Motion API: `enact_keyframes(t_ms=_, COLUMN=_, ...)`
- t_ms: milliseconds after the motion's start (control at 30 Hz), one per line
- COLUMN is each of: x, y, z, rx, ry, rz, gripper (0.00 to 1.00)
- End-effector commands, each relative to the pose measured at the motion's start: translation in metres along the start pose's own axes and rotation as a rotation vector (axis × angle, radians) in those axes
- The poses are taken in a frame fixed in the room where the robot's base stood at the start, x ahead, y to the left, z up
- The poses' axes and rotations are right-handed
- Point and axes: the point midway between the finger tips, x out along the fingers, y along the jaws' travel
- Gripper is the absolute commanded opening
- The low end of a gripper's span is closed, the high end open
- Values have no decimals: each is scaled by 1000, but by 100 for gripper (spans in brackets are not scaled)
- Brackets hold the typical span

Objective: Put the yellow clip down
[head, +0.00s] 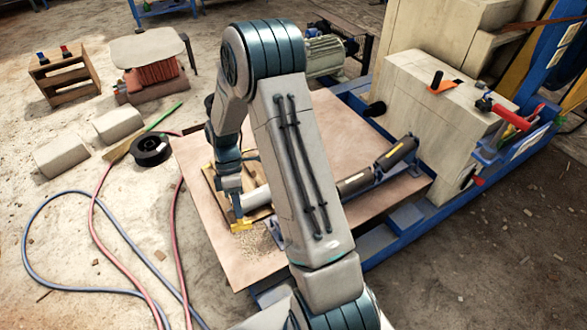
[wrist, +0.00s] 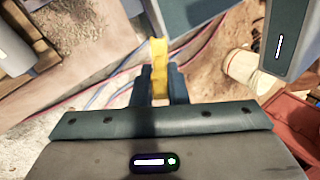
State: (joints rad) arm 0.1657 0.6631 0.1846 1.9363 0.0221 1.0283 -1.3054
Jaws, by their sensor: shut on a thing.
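The yellow clip (wrist: 159,66) is upright between the two dark fingers of my gripper (wrist: 160,88) in the wrist view. The fingers are shut on its lower part, and its upper end sticks out past them. In the head view my gripper (head: 238,214) points down over the brown board (head: 230,262), near its left front part. A yellow patch, the clip (head: 241,227), shows at the fingertips. I cannot tell whether it touches the surface beneath. My arm hides part of the board.
A wooden tray (head: 209,180) lies beside my gripper on the board. Dark rollers (head: 395,153) lie right of my arm. The pale crusher body (head: 435,105) stands behind right. Hoses (head: 95,215), a black spool (head: 151,150) and pale blocks (head: 62,156) lie on the floor at left.

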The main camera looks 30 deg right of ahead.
Motion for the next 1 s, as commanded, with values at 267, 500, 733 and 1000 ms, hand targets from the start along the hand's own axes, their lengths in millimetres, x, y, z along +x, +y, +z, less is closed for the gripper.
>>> enact_keyframes(t_ms=267, x=68, y=26, z=3, rx=-440, ry=-239, rz=-1, gripper=0)
enact_keyframes(t_ms=500, x=113, y=49, z=5, rx=-819, ry=-443, rz=-1, gripper=0)
enact_keyframes(t_ms=733, x=142, y=68, z=5, rx=-1123, ry=-606, rz=-1, gripper=0)
enact_keyframes(t_ms=1000, x=155, y=79, z=4, rx=-1274, ry=-687, rz=0, gripper=0)
